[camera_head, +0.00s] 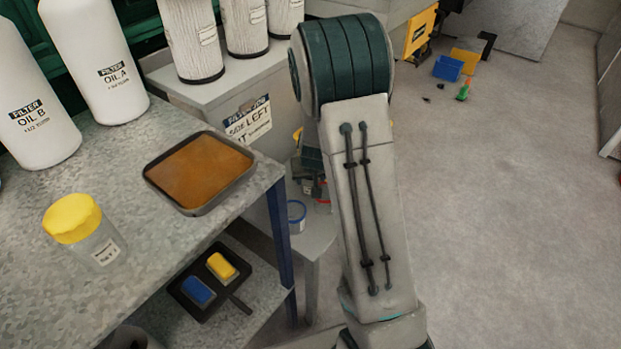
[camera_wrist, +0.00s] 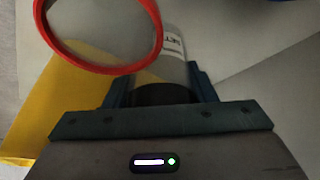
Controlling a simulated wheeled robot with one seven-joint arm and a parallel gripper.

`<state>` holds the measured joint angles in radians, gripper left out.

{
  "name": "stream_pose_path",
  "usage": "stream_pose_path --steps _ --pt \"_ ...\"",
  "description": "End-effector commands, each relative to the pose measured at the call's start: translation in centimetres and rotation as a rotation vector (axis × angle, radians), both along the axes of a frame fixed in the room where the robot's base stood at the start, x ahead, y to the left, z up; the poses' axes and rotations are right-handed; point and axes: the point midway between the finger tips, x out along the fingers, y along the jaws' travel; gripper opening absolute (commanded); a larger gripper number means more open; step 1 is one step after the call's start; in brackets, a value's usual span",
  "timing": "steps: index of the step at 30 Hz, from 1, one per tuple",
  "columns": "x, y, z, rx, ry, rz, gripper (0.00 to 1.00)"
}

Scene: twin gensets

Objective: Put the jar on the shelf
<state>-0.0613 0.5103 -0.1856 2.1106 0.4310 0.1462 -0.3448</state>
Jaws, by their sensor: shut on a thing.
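In the wrist view my gripper (camera_wrist: 160,95) is shut on a pale grey jar (camera_wrist: 175,62) with a partly visible label. The jar's near end is dark between the fingers. My gripper and this jar are out of the head view, where only my arm shows. A second jar, with a yellow lid (camera_head: 70,217), stands on the bench top. The bench has a lower shelf (camera_head: 262,318) at its front.
A square tray of brown liquid (camera_head: 200,172) lies on the bench (camera_head: 130,165). White oil filters (camera_head: 95,60) stand behind it. A dark tray (camera_head: 187,300) with a blue and a yellow block takes up part of the lower shelf. The floor (camera_head: 510,220) at right is mostly clear.

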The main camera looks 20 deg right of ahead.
Motion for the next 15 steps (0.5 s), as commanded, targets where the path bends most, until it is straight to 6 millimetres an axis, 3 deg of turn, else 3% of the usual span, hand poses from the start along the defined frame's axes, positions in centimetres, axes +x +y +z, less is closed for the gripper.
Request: stream_pose_path --steps 4,5,6,15 --pt "0.00 0.00 -0.48 0.000 0.000 0.000 0.28" --pt "0.00 0.01 -0.36 0.000 0.000 0.000 0.56" --pt "0.00 0.01 -0.29 0.000 0.000 0.000 0.59" --pt "0.00 0.02 -0.12 0.000 0.000 0.000 0.59"
